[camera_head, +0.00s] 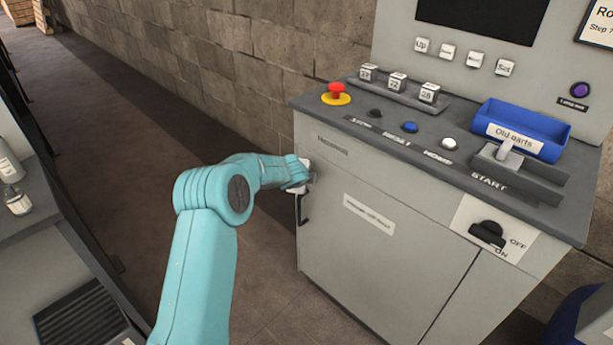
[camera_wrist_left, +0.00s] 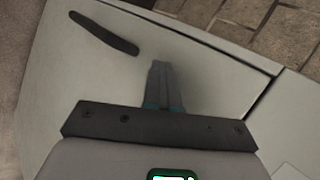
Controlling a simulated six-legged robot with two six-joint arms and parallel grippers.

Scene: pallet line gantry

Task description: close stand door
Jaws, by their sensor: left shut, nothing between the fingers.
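The grey stand (camera_head: 345,270) has a front door (camera_head: 390,265) with a white label strip. The door looks flush or nearly flush with the front; a dark seam runs along its edge in the wrist view, and I cannot tell whether it is fully shut. Its black handle (camera_head: 302,208) is at the door's left side; it also shows in the left wrist view (camera_wrist_left: 105,33). My left gripper (camera_head: 306,176) is at the door's upper left, above the handle. Its fingers (camera_wrist_left: 160,75) are together and empty, pointing at the door panel; contact is unclear. My right gripper is not in view.
The stand's top holds a red emergency button (camera_head: 337,91), several push buttons and a blue bin (camera_head: 520,130). A black rotary switch (camera_head: 487,233) is on the front right. A brick wall (camera_head: 200,60) stands behind. A grey bench (camera_head: 50,230) is at the left; floor between is clear.

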